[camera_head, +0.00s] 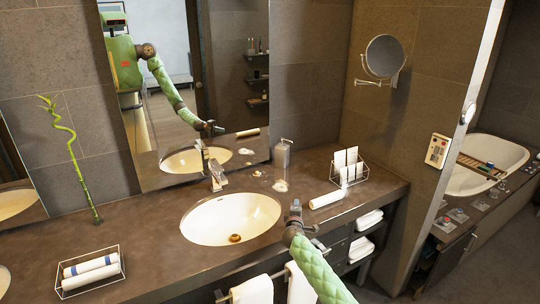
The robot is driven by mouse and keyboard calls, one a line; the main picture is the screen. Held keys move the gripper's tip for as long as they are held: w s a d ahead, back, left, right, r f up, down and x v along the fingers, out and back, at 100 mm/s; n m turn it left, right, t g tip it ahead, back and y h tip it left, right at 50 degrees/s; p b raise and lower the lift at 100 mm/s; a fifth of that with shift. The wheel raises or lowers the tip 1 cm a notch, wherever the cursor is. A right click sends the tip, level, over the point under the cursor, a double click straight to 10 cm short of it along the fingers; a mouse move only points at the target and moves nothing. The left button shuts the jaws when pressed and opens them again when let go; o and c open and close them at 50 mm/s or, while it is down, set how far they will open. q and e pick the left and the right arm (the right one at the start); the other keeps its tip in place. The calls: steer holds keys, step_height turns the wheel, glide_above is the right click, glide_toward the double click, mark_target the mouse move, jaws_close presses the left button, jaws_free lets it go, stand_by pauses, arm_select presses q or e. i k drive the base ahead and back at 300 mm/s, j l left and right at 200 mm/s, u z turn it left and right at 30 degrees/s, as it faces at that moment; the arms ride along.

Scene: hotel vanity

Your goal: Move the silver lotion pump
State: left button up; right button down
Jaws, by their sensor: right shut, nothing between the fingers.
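The silver lotion pump (282,157) stands upright on the dark counter, behind and to the right of the white sink, near the mirror's right edge. Its pump head is at the top. My right gripper (295,207) is in front of it, over the counter's front part just right of the sink. It is shut and empty, clearly apart from the pump. My left gripper does not show directly.
The white sink (231,219) and its faucet (216,176) are left of my gripper. A small soap dish (281,186) lies near the pump. A rolled towel (327,199) and a wire rack with white cards (348,168) stand to the right. A towel basket (91,271) sits front left.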

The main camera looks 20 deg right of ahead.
mark_target(282, 153)
steer(key=i, duration=1.05)
